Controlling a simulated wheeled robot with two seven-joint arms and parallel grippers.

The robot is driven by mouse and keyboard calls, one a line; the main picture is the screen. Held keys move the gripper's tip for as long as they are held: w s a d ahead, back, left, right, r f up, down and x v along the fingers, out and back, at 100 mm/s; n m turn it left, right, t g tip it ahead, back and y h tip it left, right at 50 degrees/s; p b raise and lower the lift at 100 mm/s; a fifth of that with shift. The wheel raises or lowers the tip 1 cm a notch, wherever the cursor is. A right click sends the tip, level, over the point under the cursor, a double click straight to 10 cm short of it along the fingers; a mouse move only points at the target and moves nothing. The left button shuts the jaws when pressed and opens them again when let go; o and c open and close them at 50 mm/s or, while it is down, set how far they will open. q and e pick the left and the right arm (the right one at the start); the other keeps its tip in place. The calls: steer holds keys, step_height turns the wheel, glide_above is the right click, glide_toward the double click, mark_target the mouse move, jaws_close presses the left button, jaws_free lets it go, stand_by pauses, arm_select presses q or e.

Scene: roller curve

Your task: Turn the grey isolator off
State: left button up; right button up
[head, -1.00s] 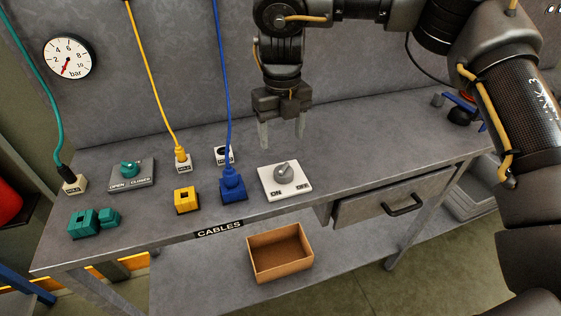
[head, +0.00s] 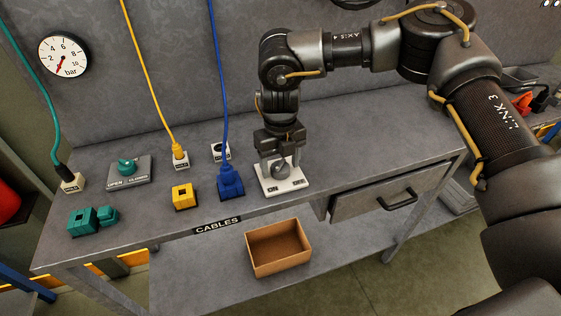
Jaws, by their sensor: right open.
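The grey isolator is a white plate (head: 282,187) with a round grey knob (head: 281,171) on the bench. The plate is marked ON at the left and OFF at the right. My right gripper (head: 281,168) is open and points down at the knob, with one finger at its left and one at its right. I cannot tell whether the fingers touch the knob. The gripper partly hides the top of the knob and the back of the plate, so the knob's pointer is hard to read. My left gripper is not in view.
A blue plug (head: 230,182) with its cable stands close left of the isolator. A yellow block (head: 184,197), a yellow plug (head: 179,152) and a green valve (head: 126,167) are further left. A drawer (head: 385,192) is at the right, a cardboard box (head: 278,249) below.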

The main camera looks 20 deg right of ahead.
steer(key=c, duration=1)
